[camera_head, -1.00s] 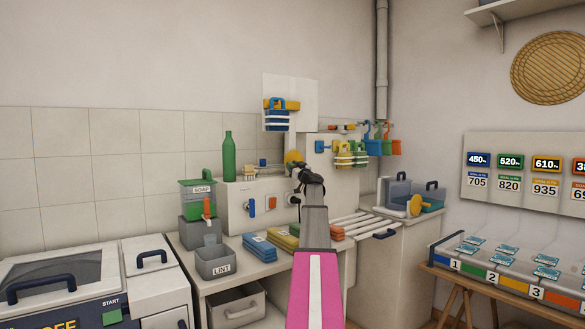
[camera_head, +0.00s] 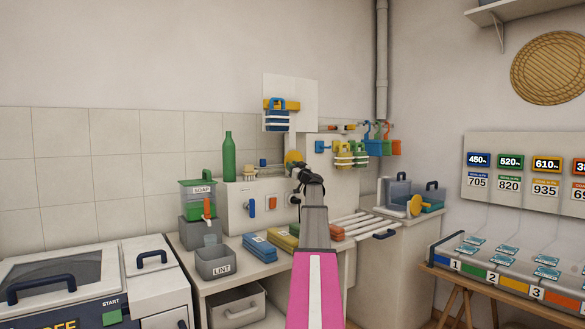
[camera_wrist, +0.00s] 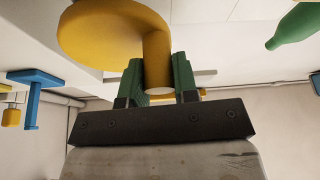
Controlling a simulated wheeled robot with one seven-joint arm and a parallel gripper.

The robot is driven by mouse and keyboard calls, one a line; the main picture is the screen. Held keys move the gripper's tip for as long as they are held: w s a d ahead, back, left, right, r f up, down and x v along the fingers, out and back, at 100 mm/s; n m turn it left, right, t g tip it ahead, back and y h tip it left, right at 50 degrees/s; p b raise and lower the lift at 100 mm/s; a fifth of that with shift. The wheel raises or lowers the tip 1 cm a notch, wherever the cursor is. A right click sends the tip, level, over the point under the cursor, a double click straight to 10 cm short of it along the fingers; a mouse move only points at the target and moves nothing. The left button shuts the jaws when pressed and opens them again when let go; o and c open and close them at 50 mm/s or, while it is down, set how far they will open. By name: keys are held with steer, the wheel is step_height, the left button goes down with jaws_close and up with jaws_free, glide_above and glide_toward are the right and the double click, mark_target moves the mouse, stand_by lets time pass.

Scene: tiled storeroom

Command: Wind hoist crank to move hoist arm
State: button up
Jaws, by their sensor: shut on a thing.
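The hoist crank (camera_wrist: 105,35) is yellow, with a round disc and a bent handle; it fills the upper middle of the wrist view. My gripper (camera_wrist: 160,80) is shut on the crank's handle, a green finger on each side of it. In the head view the yellow crank (camera_head: 291,156) shows just above my dark gripper (camera_head: 297,168), on the raised back unit. My wrist hides part of it there. A yellow bar (camera_head: 292,105) with a blue and white hanging piece sits on the white board above; I cannot tell whether it is the hoist arm.
A green bottle (camera_head: 228,157) and a brush (camera_head: 249,173) stand left of my gripper. A blue lever (camera_head: 251,207) is on the unit's front. Hanging yellow and green carriers (camera_head: 343,155) are close on the right.

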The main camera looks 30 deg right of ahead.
steer(key=shift+s+a+f, duration=0.1)
steer(key=shift+a, duration=0.15)
stand_by(0.3)
steer(key=o, duration=0.9)
steer(key=shift+d, duration=0.1)
steer(key=v, duration=1)
steer(key=shift+s+f, duration=0.15)
steer(key=shift+s, duration=0.2)
